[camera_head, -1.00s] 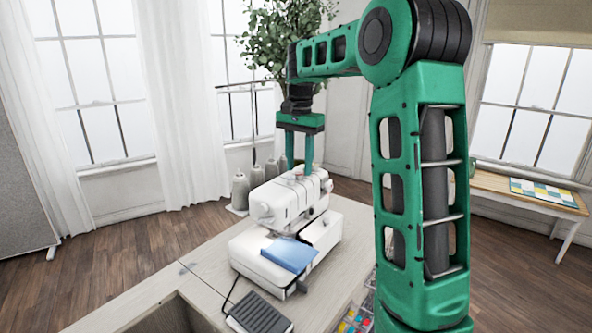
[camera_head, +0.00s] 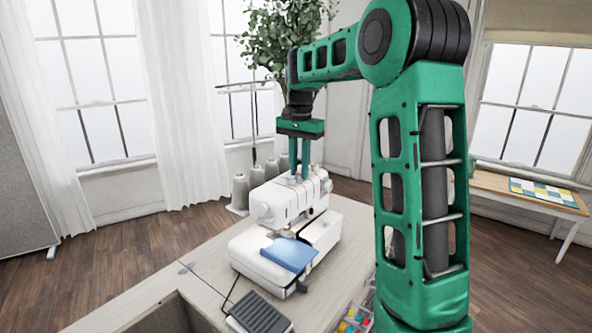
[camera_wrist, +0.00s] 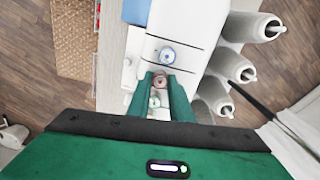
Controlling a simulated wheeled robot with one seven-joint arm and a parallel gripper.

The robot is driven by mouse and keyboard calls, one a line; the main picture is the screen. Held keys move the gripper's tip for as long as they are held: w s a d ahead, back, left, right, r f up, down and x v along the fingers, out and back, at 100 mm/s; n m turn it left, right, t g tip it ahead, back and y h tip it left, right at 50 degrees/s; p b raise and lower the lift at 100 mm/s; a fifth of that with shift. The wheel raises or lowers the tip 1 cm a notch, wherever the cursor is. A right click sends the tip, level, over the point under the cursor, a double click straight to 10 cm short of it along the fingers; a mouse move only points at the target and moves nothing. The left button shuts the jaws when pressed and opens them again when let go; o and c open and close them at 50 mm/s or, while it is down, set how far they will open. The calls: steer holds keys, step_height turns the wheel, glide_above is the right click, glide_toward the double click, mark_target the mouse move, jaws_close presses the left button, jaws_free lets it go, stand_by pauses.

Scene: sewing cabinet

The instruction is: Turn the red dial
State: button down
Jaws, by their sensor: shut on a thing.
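A white sewing machine (camera_head: 276,210) stands on a light wooden cabinet top (camera_head: 346,246). In the wrist view, a row of small dials sits on its white top: a blue one (camera_wrist: 167,56), the red dial (camera_wrist: 160,81) and a green one (camera_wrist: 154,102). My gripper (camera_wrist: 158,78) has its two green fingers on either side of the red dial, shut on it. In the head view, my gripper (camera_head: 298,177) points straight down onto the machine's top; the red dial is mostly hidden there by the fingers.
Thread cones (camera_head: 240,190) stand behind the machine, beside a thin upright rod. A blue cloth (camera_head: 289,254) lies on the machine's front and a dark pedal (camera_head: 257,314) sits in front. A compartment of coloured items (camera_head: 352,320) is at the cabinet's right edge.

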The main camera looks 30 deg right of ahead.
mark_target(298, 172)
steer(key=n, duration=0.4)
steer(key=shift+w+r, duration=0.1)
steer(key=shift+n, duration=2.2)
steer(key=c, duration=1.6)
jaws_free()
step_height(298, 172, up, 11)
steer(key=shift+f, duration=0.15)
